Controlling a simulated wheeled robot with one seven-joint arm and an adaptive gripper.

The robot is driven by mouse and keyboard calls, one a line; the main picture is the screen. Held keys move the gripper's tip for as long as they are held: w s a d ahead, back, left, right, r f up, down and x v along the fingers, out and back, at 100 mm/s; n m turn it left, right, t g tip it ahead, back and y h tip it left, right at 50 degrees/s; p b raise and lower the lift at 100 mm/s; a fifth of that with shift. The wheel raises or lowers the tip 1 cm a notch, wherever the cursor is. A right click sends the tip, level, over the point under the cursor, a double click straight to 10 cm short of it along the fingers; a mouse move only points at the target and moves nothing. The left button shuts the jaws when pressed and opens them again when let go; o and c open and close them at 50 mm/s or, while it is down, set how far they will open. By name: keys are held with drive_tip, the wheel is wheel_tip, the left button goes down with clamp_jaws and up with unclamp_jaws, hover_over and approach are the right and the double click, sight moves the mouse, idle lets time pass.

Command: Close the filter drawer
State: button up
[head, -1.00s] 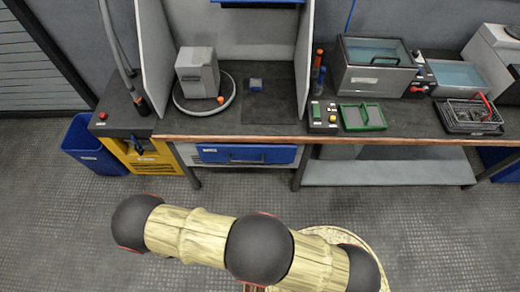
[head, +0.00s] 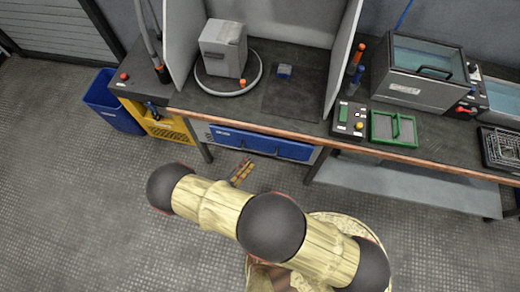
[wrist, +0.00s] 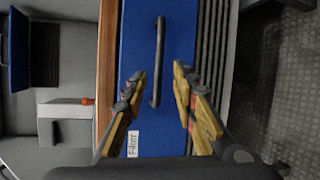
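The filter drawer (head: 265,146) has a blue front and sits under the bench top, left of the middle in the head view. The wrist view shows its blue front (wrist: 160,130) with a white "Filter" label (wrist: 133,144) and a long dark bar handle (wrist: 157,60). I cannot tell how far the drawer stands out. My gripper (wrist: 160,74) is open and empty, facing the drawer front. Its fingers lie on either side of the handle's lower end in the picture; the gap to the handle is unclear. In the head view my gripper (head: 241,171) is just in front of the drawer.
The bench's wooden edge (head: 290,131) runs above the drawer. A yellow crate (head: 160,124) and a blue bin (head: 110,102) stand to the left. A lower shelf (head: 410,188) is to the right. On the bench are a grey block (head: 222,48) and a green tray (head: 393,128). The floor in front is clear.

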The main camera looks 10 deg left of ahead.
sight(258, 152)
drive_tip(key=shift+m, duration=0.7)
drive_tip(key=b+x, duration=0.1)
drive_tip(key=x, duration=0.6)
drive_tip(key=shift+w+d+b, duration=0.25)
drive_tip(key=shift+w+b, duration=0.05)
drive_tip(key=shift+w, duration=0.05)
drive_tip(key=shift+c, duration=0.4)
clamp_jaws()
